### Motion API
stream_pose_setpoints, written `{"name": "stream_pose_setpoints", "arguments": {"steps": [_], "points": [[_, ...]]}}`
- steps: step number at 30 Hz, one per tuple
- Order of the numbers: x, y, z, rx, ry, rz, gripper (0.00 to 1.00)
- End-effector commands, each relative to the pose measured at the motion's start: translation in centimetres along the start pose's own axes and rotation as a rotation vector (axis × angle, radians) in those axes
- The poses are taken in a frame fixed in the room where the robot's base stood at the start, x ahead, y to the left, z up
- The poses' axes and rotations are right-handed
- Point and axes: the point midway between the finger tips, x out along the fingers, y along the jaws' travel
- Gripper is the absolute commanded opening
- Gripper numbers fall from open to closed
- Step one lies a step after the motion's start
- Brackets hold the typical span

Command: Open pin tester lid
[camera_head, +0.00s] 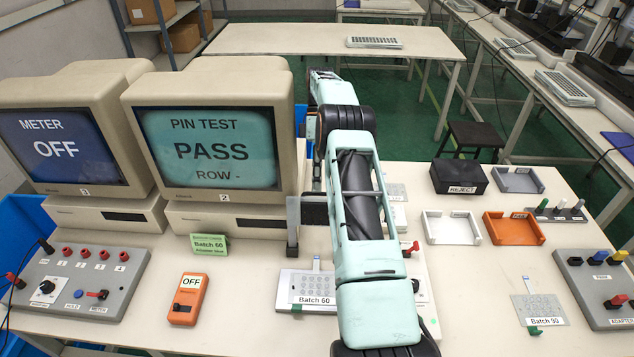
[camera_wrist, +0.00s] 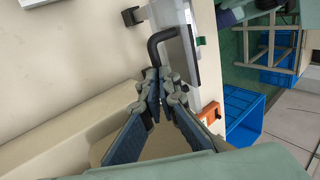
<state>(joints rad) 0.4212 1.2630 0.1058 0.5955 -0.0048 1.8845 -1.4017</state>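In the wrist view, my gripper (camera_wrist: 161,78) has its two dark blue fingers drawn together. A bent black handle (camera_wrist: 156,45) runs down to the fingertips, which appear shut on it; its lower part is hidden behind them. The handle joins a pale, partly clear panel (camera_wrist: 186,15), apparently the pin tester lid. In the head view my arm covers my gripper and most of the tester. Monitor 2 (camera_head: 212,150) reads PIN TEST PASS ROW -. A film marked Batch 60 (camera_head: 312,290) lies left of my arm.
An orange meter (camera_head: 187,298) and a grey panel with red sockets (camera_head: 80,280) are at left. At right are a black REJECT box (camera_head: 460,177), an orange tray (camera_head: 514,240), a Batch 90 film (camera_head: 540,308) and an adapter panel (camera_head: 598,288).

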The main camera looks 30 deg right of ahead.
Motion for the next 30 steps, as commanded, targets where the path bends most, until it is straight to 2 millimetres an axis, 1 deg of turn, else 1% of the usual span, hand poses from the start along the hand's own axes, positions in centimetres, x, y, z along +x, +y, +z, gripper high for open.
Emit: {"name": "stream_pose_setpoints", "arguments": {"steps": [1,8,30], "points": [[2.37,0.62,0.19,-0.001,-0.009,-0.031,0.0],[2.37,0.62,0.2,0.0,-0.008,-0.031,0.26],[1.73,0.38,0.15,0.003,-0.004,-0.019,0.26]]}}
